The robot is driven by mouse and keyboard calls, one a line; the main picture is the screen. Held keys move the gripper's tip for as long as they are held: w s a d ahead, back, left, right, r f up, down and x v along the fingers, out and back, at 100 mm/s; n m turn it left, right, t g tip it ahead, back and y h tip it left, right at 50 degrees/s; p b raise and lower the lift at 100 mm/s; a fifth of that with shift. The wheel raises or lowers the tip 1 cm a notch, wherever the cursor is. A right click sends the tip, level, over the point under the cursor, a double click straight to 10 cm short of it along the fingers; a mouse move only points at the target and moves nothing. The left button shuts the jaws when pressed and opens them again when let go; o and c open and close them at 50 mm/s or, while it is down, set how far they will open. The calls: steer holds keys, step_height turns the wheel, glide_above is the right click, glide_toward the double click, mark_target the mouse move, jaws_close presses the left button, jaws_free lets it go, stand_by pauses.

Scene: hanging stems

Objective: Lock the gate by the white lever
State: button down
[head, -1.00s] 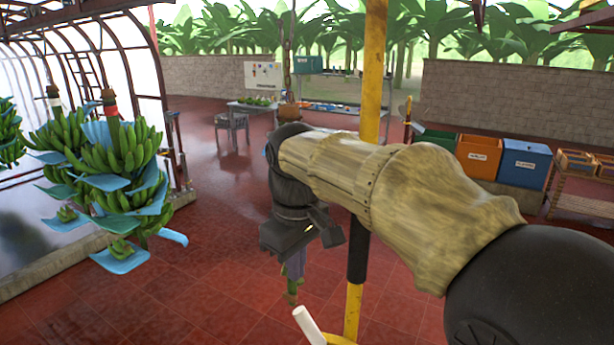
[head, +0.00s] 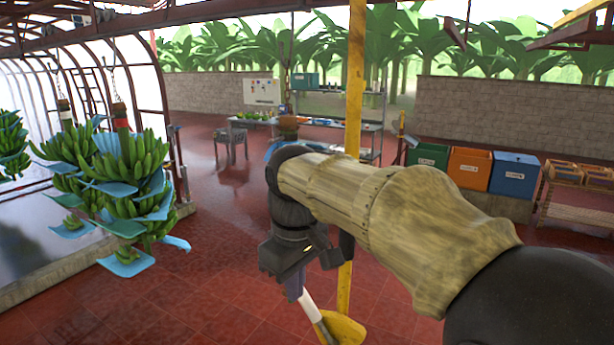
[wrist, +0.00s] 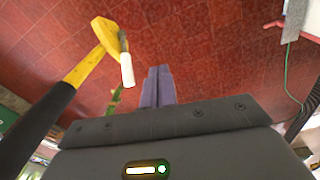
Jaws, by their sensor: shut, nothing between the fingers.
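The white lever (head: 309,304) slants up from a yellow bracket (head: 343,330) at the bottom of the head view. In the wrist view the white lever (wrist: 127,70) sits just left of my fingertips, below the yellow bracket (wrist: 104,34). My gripper (wrist: 158,72) is shut and empty, its two purple-grey fingers together, with a small gap in the picture between them and the lever. In the head view my gripper (head: 292,290) hangs down right by the lever's top; whether they touch I cannot tell. The gate itself is not clearly seen.
A yellow post (head: 355,100) rises behind my arm, and its yellow-and-black length (wrist: 70,95) shows at left in the wrist view. Banana bunches (head: 130,165) hang at the left. A table (head: 250,122) and coloured bins (head: 470,168) stand farther back. Red floor lies open between.

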steer(key=s+d+f+m, duration=0.4)
steer(key=d+f, duration=0.4)
steer(key=f, duration=0.4)
steer(key=s+d+f+m+t+b, duration=0.1)
steer(key=s+d+f+m, duration=0.3)
steer(key=d+f, duration=0.5)
step_height(320, 180, down, 3)
steer(key=shift+d+r+m+t+b, duration=0.15)
steer(key=shift+d+m+t+b, duration=0.15)
steer(key=shift+m, duration=0.7)
steer(key=c, duration=2.1)
jaws_free()
steer(key=shift+a, duration=0.25)
steer(key=o, duration=0.7)
steer(key=shift+s, duration=0.1)
